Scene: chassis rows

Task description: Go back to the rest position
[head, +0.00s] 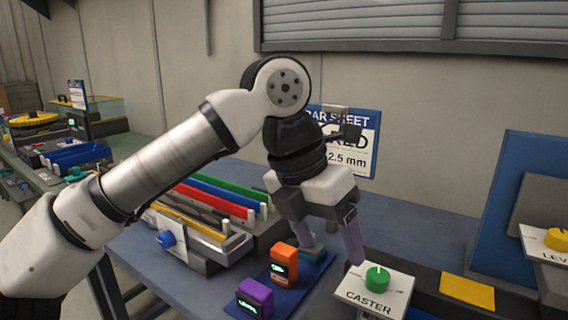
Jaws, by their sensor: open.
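My arm reaches from the lower left, bends at a high elbow, and points down over the blue-grey table (403,229). One finger hangs just behind and left of the green knob on the white CASTER plate (370,291). The other is close to the orange block (284,262). I cannot tell whether either finger touches anything.
A purple block (254,298) stands on a blue mat in front. A rack of coloured bars (225,195) is behind my forearm. A blue panel (522,190) and the yellow LEVEL knob (557,240) stand at right. A sign (362,150) is at the wall.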

